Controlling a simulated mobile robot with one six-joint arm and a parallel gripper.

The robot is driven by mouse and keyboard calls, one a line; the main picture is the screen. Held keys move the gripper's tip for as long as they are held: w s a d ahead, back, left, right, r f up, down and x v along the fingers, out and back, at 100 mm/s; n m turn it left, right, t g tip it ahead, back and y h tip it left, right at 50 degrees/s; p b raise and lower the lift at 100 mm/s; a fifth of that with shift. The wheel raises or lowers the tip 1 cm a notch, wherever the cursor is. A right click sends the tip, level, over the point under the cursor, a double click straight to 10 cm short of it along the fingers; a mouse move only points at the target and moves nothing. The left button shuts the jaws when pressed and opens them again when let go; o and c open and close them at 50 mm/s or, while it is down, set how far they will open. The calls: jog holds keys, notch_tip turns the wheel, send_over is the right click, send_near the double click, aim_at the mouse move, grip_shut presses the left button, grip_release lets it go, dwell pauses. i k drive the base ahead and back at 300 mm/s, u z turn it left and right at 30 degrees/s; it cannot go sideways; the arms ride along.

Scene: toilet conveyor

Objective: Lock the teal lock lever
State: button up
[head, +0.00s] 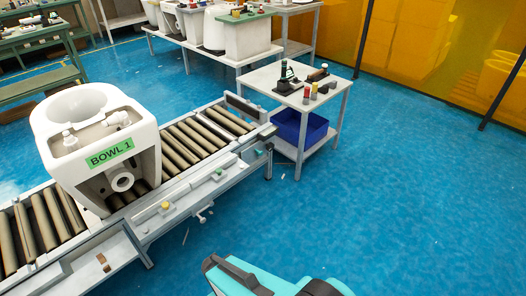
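A small teal piece (219,171) sits on the side rail of the roller conveyor (190,185), right of a yellow knob (166,205). A second small teal-green piece (258,152) shows near the conveyor's right end. Both are too small to tell which is the lock lever or how it is set. A teal and dark part of my own arm shows at the bottom edge, well apart from the rail. My gripper's fingers are not visible.
A white toilet bowl (90,128) labelled BOWL 1 stands on the rollers at left. A small table (262,80) with tools and a blue bin (300,128) below stands past the conveyor's right end. The blue floor (400,190) is clear at right.

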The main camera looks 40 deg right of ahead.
aim_at(261, 153)
jog(key=z, duration=1.5)
jog(key=i, duration=1.35)
jog(key=u, duration=0.45)
